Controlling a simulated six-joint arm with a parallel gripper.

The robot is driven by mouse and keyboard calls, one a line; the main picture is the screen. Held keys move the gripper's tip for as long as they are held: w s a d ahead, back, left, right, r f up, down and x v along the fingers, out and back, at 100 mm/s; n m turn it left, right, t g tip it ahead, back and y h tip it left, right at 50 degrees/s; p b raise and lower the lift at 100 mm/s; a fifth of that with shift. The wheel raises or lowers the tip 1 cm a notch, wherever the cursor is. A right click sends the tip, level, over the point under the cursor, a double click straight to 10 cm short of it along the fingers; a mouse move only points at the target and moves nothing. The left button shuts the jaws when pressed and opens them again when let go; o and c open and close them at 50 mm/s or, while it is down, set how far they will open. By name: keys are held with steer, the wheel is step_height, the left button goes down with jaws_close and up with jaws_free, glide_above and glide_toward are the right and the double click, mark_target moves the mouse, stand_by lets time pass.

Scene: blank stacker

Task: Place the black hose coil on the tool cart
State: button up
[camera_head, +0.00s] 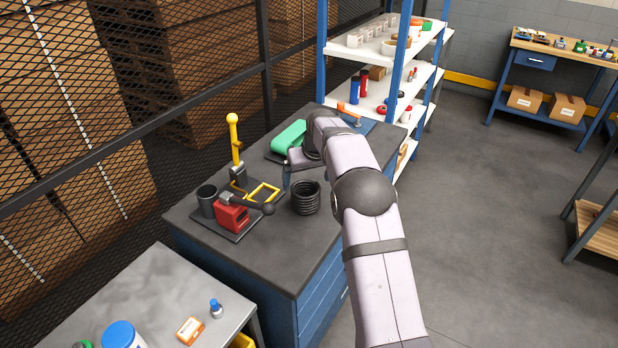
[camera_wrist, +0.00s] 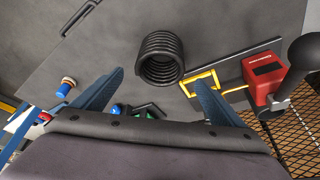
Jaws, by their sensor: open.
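The black hose coil (camera_head: 306,198) stands upright as a ribbed cylinder on the dark top of a blue drawer cabinet (camera_head: 265,262). In the wrist view the coil (camera_wrist: 161,59) shows from above, with its open centre, beyond and between my finger tips. My gripper (camera_head: 287,176) is open and empty, just left of and behind the coil in the head view. Its two blue fingers (camera_wrist: 154,76) are spread wide in the wrist view and do not visibly touch the coil. I cannot tell which furniture is the tool cart; the blue drawer cabinet may be it.
A red device with a dark lever (camera_head: 234,214), a yellow frame (camera_head: 263,193), a yellow-topped post (camera_head: 234,140) and a dark cup (camera_head: 207,200) crowd the coil's left. A green object (camera_head: 289,138) lies behind. The cabinet's front top is clear. A grey table (camera_head: 165,290) stands in front.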

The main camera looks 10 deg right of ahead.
steer(key=shift+v, duration=1.35)
steer(key=shift+s, duration=0.2)
steer(key=s+a+f+g, duration=0.1)
steer(key=s+f, duration=0.1)
steer(key=s, duration=1.1)
steer(key=s+a+f+g, duration=0.1)
steer(key=s+f+g, duration=0.1)
steer(key=s, duration=1.2)
steer(key=s+a+f+m+g, duration=0.1)
steer(key=s+f, duration=0.1)
steer(key=s, duration=1.2)
steer(key=shift+a+f, duration=0.2)
steer(key=shift+a, duration=0.2)
